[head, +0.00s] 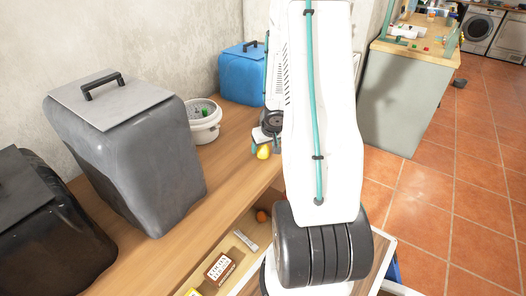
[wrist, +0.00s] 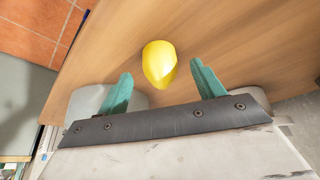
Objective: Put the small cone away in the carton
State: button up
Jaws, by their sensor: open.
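A small yellow rounded object (wrist: 160,63), possibly the small cone, lies on the wooden worktop (wrist: 240,35). In the wrist view it is just ahead of my gripper (wrist: 161,70), between the lines of the two teal fingers. The fingers are apart, with nothing held between them. In the head view the yellow object (head: 263,153) shows beside the arm, close under my gripper (head: 264,142), which is partly hidden by the arm. I cannot tell whether a finger touches it. I cannot make out a carton for certain in either view.
A grey lidded bin (head: 135,160), a black bin (head: 45,235), a white bucket (head: 205,125) and a blue bin (head: 240,80) stand on the worktop by the wall. An open drawer (head: 250,215) below holds a red-brown box (head: 220,269) and small items. A cluttered counter (head: 405,100) stands beyond.

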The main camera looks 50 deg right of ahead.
jog(key=shift+x, duration=1.45)
jog(key=c, duration=1.1)
jog(key=shift+a+r, duration=0.15)
jog(key=shift+r, duration=0.1)
